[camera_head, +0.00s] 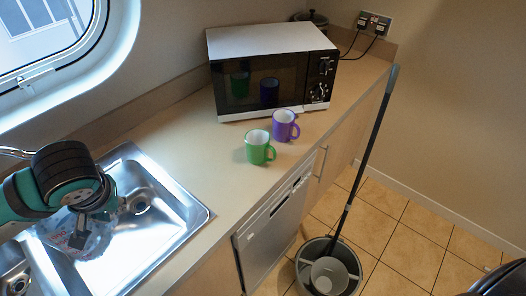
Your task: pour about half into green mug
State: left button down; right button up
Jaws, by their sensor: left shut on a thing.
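A green mug (256,150) stands upright on the counter in front of the microwave, its handle to the right. A purple mug (284,127) stands just behind and to the right of it. My left gripper (80,226) is over the sink at the left, well apart from both mugs. It is shut on a clear container (92,240), which is mostly hidden behind my wrist and hard to make out against the shiny sink. Its contents and tilt cannot be told. My right gripper is not in view.
The steel sink (165,233) lies below my left arm. A microwave (270,70) stands behind the mugs. The counter (190,150) between sink and mugs is clear. A mop (368,150) leans from a bucket (345,265) on the tiled floor.

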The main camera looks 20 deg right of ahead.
aim_at(258, 140)
jog(key=k+l+z, duration=0.1)
jog(key=k+z, duration=0.3)
jog(key=k, duration=0.5)
